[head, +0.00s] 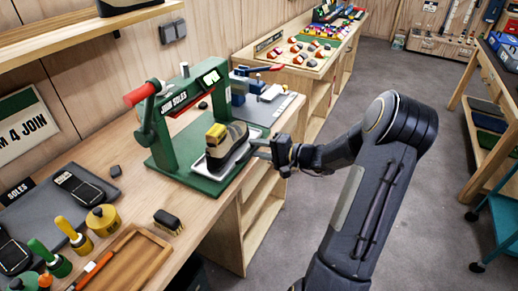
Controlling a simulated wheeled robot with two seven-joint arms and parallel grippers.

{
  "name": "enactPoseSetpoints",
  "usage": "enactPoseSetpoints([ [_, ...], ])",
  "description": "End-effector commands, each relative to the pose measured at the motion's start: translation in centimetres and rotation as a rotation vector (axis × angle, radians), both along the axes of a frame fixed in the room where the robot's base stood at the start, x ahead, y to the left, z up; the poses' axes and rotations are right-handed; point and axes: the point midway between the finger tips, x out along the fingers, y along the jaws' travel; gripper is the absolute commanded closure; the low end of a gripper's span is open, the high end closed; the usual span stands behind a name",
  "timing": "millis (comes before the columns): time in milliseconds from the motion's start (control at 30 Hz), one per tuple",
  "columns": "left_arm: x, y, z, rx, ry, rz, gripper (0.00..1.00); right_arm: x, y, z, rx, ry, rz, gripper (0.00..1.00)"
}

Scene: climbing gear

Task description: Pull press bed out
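The green press (168,130) stands on the wooden bench, with a red-gripped lever (140,94) raised at its upper left. Its grey press bed (213,175) lies low at the front of the green base. A yellow and black climbing shoe (228,142) sits on the bed. My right gripper (262,149) is at the bed's right front side, its fingers pointing left toward the bed's edge. I cannot tell whether the fingers touch the bed or are closed on any part of it. My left gripper is not in view.
A brush (168,222), a wooden tray (135,262), a yellow pot (103,218) and tools crowd the near bench. A blue device (250,104) stands behind the press. The floor (345,110) right of the bench is clear around my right arm.

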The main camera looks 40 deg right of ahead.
Motion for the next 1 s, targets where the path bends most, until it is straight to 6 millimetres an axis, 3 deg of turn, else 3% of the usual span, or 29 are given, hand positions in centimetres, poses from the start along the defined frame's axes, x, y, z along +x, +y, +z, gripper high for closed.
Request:
enactPoseSetpoints([
  [267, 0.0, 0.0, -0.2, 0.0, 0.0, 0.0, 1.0, -0.7, -0.4, 0.1, -0.003, 0.0, -0.001, 0.67],
  [700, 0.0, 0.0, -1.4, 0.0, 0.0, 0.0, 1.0, -6.6, -2.8, 1.4, -0.001, 0.0, -0.001, 0.67],
  [1000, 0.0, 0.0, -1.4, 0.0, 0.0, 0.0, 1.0, -7.1, -2.9, 1.6, 0.0, 0.0, 0.0, 0.67],
])
